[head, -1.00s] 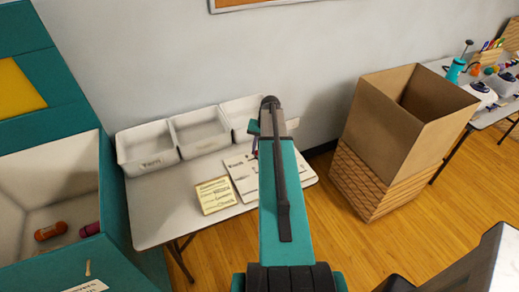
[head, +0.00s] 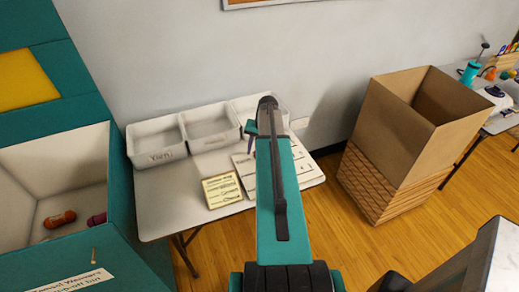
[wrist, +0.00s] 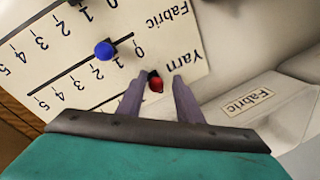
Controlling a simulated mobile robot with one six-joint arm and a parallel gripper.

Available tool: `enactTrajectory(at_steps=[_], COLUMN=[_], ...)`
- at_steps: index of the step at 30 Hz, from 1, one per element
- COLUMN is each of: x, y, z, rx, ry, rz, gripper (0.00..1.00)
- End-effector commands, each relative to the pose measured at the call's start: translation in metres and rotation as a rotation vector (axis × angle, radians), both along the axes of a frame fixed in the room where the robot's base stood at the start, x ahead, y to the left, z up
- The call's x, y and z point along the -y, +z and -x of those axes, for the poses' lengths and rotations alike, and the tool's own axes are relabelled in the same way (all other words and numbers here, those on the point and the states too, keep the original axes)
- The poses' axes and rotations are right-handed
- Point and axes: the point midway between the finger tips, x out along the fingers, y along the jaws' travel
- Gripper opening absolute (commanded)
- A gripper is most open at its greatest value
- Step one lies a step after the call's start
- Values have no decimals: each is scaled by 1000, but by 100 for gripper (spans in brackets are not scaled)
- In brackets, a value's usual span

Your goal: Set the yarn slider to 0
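The slider board (head: 307,171) lies on the small table, and my arm hides part of it in the head view. In the wrist view the board (wrist: 73,57) appears upside down, with rows labelled Yarn (wrist: 181,65) and Fabric. A red knob (wrist: 156,85) sits close to the Yarn label, at the label end of that row. The Yarn numbers are hidden behind my gripper. A blue knob (wrist: 105,50) sits on the Fabric row near 1. My gripper (wrist: 159,78) is open, with one finger on either side of the red knob and a visible gap.
White bins (head: 157,141) stand along the wall behind the board. A yellow note card (head: 222,190) lies left of the board. A teal cabinet (head: 122,190) stands at the left, and a tall cardboard box (head: 393,135) on the floor at the right.

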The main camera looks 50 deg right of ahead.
Motion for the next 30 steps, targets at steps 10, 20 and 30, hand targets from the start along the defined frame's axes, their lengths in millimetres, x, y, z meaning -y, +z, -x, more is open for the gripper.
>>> enactTrajectory(at_steps=[10,20,30], x=[7,10,13], y=[1,15,48], z=[3,6,12], rx=[2,3,3], ry=[-7,-9,-10], rz=[7,10,9], gripper=[38,38,38])
